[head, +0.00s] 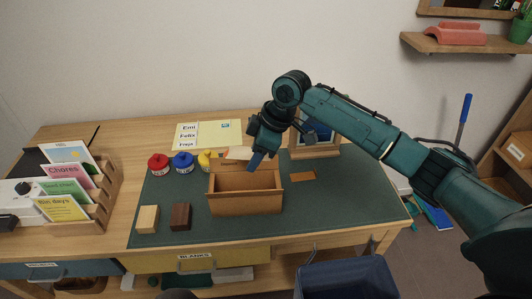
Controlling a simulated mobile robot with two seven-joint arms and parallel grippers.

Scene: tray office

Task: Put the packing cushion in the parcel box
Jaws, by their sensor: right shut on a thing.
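The parcel box (245,201) is an open brown box standing on the dark green desk mat. My right gripper (262,147) points down over the back part of the box opening. The arm hides part of this area, and I cannot tell whether the piece touches the box. A pale flat piece (237,153) shows just behind the box, beside the gripper. My left gripper is not in view.
Red (158,163), blue (182,162) and yellow (204,160) lidded pots stand behind the box to the left. A pale block (147,219) and a dark block (180,216) stand left of it. A card rack (95,190) fills the far left. The mat's right side is mostly clear.

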